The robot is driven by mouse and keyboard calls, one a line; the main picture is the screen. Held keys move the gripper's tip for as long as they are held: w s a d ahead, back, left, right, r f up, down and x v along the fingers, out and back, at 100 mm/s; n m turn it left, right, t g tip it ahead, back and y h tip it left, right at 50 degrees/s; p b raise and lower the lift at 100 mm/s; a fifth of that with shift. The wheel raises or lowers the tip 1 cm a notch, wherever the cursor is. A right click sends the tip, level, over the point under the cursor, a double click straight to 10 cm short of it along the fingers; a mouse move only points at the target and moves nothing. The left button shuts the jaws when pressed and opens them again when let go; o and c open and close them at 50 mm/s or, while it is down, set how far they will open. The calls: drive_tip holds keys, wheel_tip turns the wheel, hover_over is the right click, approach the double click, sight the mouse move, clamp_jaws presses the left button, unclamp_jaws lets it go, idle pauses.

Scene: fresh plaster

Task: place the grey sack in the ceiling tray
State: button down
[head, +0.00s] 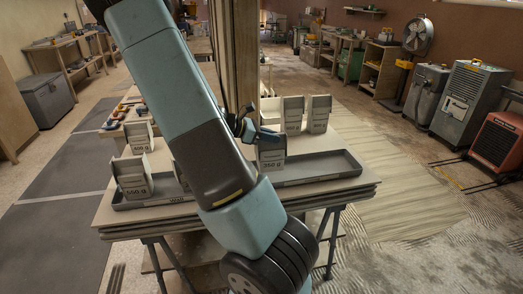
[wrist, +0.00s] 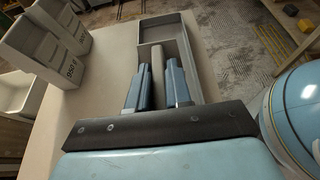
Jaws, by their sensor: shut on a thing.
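A pale grey sack marked 250 g (head: 271,160) is between my gripper's fingers (head: 250,131) in the head view. In the wrist view my gripper (wrist: 162,88) is shut on this sack (wrist: 157,68), seen as a thin upright strip. The sack is upright at the right-hand grey tray (head: 330,177); I cannot tell whether it touches the tray floor. This tray also shows in the wrist view (wrist: 197,62), with a crosswise wall. Another grey tray (head: 175,203) at the left front holds a sack marked 550 g (head: 133,182). My arm hides the middle; the tray labels are not clearly legible.
Two sacks stand behind on the table, one (head: 293,114) beside another (head: 319,113). A sack marked 400 g (head: 138,140) stands at the left. A wooden post (head: 246,60) rises behind my arm. The right part of the right-hand tray is empty.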

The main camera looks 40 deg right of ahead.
sight(271, 146)
drive_tip(key=shift+w+d+f, duration=0.15)
drive_tip(key=shift+d+f, duration=0.2)
drive_tip(key=shift+f, duration=1.55)
drive_tip(key=shift+a+f, duration=0.15)
drive_tip(key=shift+f, duration=0.2)
